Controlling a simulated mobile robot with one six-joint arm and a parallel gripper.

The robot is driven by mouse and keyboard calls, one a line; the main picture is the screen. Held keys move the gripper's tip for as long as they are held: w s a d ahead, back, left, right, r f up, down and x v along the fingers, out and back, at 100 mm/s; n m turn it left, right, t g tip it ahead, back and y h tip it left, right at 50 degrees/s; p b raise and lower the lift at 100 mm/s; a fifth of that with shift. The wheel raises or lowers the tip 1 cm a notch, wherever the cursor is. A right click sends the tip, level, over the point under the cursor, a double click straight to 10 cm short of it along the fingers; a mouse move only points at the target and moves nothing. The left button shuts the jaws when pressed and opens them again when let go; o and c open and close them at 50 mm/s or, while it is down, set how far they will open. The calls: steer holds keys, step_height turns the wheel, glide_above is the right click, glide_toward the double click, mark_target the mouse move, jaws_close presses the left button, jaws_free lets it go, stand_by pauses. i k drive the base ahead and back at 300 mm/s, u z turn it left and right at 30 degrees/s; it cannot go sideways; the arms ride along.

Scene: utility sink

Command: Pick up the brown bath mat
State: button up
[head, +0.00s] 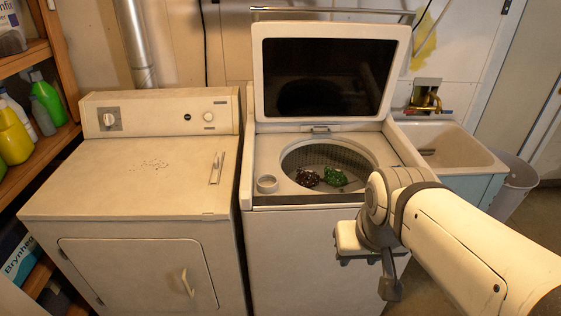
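A dark brown crumpled item (308,177) lies inside the drum of the open washing machine (325,250). It looks like cloth and may be the brown bath mat, but it is too small to be sure. A green crumpled item (334,177) lies close beside it on the right. My gripper (390,290) hangs in front of the washer's right front side, outside the drum and below its top rim. A dark finger part shows, but my arm and wrist hide the rest, so its opening cannot be made out.
The washer's lid (327,75) stands raised behind the drum. A white cup-like ring (267,184) sits at the top's front left. A dryer (150,180) stands left, a sink (450,143) and bin (515,180) right. A bottle shelf (62,140) is far left.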

mark_target(307, 178)
steer(key=i, duration=1)
